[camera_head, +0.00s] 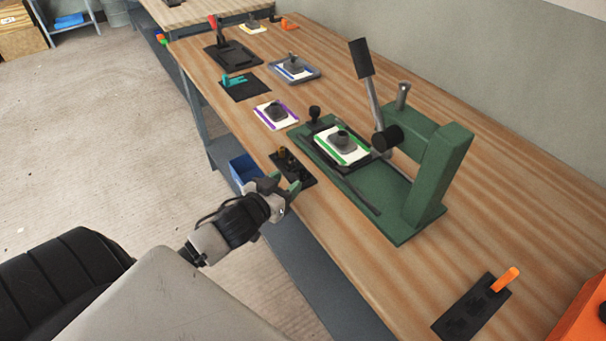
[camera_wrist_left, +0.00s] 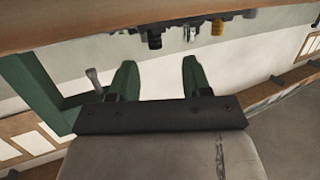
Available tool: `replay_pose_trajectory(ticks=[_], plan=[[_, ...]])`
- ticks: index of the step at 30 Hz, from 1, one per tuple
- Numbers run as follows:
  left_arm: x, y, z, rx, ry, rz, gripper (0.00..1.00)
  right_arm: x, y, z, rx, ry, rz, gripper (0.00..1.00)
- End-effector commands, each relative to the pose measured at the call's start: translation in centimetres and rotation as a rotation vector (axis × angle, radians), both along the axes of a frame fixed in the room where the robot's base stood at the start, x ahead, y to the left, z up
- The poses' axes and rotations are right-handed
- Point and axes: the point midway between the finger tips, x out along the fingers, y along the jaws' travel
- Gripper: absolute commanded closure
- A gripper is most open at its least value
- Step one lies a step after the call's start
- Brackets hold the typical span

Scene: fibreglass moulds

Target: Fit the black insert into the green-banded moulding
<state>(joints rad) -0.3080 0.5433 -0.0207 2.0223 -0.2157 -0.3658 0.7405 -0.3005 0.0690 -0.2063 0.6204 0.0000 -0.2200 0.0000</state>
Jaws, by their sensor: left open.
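The green-banded moulding (camera_head: 356,155), white with a grey raised middle, lies on a dark plate on the green press. A black holder (camera_head: 306,178) with small upright inserts sits at the table's front edge. In the left wrist view, which looks upside down, a black insert (camera_wrist_left: 155,41) stands beside a silver one (camera_wrist_left: 190,33) and a brass one (camera_wrist_left: 217,28). My left gripper (camera_head: 287,187) is open and empty, just in front of the holder and apart from it. Its green fingers (camera_wrist_left: 157,68) point toward the inserts. My right gripper is not in view.
The green press (camera_head: 440,180) with its black-handled lever (camera_head: 370,85) stands right of the holder. A purple-banded moulding (camera_head: 263,116) and a blue-banded one (camera_head: 309,76) lie farther back. A blue bin (camera_head: 243,168) is below the front edge.

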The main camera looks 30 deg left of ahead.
Motion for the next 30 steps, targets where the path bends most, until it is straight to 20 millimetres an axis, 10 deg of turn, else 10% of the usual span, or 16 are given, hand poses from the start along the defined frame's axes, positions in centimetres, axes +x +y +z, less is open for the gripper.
replay_pose_trajectory(ticks=[20,30], plan=[[5.2,-0.6,-0.8,0.0,0.001,0.0,0.52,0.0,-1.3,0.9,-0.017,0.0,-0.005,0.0],[5.1,-0.6,-0.8,0.0,0.001,0.0,1.0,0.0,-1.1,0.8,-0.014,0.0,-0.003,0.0]])
